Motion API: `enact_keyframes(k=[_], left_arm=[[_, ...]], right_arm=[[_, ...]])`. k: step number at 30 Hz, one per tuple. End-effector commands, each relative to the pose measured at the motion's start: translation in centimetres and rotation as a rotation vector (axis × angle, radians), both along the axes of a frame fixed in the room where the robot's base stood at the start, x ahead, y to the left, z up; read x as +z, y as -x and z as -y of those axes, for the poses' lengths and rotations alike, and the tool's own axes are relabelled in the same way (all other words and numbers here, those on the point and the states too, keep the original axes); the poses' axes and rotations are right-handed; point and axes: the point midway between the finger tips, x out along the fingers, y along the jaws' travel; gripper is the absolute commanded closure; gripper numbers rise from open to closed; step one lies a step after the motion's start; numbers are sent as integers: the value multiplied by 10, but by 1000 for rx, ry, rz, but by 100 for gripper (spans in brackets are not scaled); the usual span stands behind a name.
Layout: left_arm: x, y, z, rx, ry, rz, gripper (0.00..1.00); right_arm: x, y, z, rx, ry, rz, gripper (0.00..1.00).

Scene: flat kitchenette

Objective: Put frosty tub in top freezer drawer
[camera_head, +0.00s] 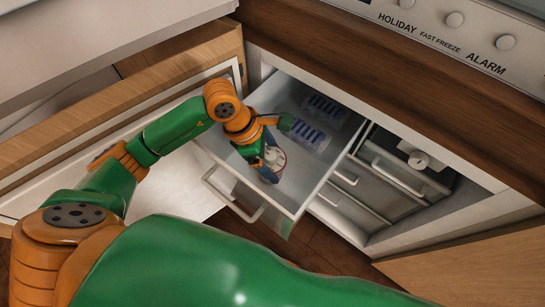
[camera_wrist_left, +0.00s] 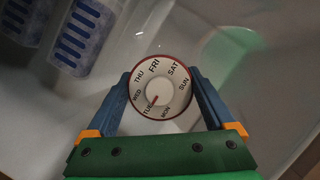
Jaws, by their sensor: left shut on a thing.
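The tub (camera_head: 273,163) has a round lid with a red rim and a dial of weekday names, clear in the left wrist view (camera_wrist_left: 160,88). My left gripper (camera_head: 262,153) is shut on the tub, with a blue finger on each side of it. Gripper and tub are over the inside of the pulled-out top freezer drawer (camera_head: 303,178), whose pale floor also shows in the left wrist view (camera_wrist_left: 125,28). I cannot tell whether the tub touches the drawer floor. My right gripper is not in view.
Two trays with blue slots (camera_head: 325,108) (camera_head: 307,134) lie towards the back of the drawer. An open wood-edged door (camera_head: 110,115) stands on the left.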

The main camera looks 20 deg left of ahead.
Motion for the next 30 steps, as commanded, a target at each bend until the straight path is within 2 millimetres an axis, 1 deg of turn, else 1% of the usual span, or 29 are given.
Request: enact_keyframes(k=[3,4,5,11,13,14,17,21,24,27,30], left_arm=[[-4,0,0,0,1,1,91],[-2,0,0,0,0,0,4],[-2,0,0,0,0,0,0],[-1,0,0,0,0,0,0],[4,0,0,0,0,0,0],[7,0,-2,1,-1,2,0],[30,2,-11,0,-1,5,0],[69,6,-27,2,-2,7,0],[91,9,-35,2,-1,4,0],[105,11,-41,1,-1,3,0],[111,12,-43,0,-1,1,0]], right_arm=[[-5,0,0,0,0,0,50],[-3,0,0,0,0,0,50],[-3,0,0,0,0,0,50],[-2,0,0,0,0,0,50],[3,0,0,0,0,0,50],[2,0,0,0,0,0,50],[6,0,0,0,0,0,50],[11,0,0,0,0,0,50],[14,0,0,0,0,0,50],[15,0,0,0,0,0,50],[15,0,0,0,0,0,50]])
